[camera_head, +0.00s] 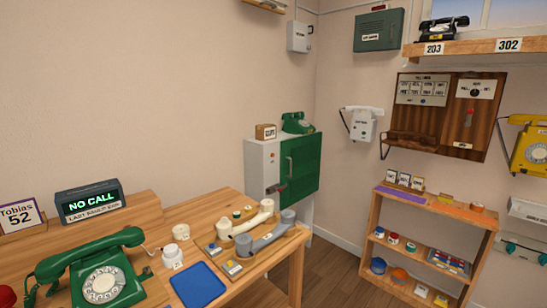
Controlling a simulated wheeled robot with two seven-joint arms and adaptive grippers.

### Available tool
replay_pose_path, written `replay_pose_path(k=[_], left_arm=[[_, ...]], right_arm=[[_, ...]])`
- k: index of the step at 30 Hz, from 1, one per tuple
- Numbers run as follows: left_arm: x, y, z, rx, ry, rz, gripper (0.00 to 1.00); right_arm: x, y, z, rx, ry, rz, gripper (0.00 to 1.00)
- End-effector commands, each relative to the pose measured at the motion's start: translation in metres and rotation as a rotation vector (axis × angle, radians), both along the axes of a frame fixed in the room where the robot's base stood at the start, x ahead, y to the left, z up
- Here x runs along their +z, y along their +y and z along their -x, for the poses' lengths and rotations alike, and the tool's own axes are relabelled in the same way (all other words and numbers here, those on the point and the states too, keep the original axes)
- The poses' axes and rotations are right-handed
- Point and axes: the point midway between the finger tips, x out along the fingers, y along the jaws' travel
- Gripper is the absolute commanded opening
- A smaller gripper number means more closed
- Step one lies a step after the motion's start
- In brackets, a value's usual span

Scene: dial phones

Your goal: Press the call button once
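No part clearly marked as a call button can be made out. A red rounded thing (7,296) is cut off at the lower left edge; I cannot tell what it is. A green dial phone (103,272) stands on the wooden desk with its handset on top. Behind it a dark display box (95,202) reads "NO CALL" in green letters; its lower line is too small to read surely. Neither of my grippers is in view.
A "Tobias 52" card (20,217), a blue tray (198,285) and white jars (173,257) share the desk. Beyond stand a green-doored cabinet (300,165), a low shelf (400,245) and wall phones (362,125). Floor shows between desk and shelf.

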Motion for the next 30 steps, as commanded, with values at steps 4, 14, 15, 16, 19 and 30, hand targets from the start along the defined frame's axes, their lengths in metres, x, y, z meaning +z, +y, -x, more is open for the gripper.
replay_pose_path(k=[4, 14, 15, 16, 19, 30], left_arm=[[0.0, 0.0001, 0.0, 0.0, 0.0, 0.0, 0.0], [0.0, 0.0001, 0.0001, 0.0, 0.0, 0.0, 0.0], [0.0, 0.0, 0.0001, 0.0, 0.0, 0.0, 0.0], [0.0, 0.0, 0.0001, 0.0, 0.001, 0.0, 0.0], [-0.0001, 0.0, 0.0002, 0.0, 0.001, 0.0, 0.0], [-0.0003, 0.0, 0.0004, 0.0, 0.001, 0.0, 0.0]], right_arm=[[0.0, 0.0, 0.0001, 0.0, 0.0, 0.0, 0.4], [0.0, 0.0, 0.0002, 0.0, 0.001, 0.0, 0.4], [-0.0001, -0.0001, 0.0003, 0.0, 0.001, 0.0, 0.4], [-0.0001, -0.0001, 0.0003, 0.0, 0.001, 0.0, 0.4], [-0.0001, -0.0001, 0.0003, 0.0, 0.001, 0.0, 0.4], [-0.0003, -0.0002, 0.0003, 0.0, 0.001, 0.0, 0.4]])
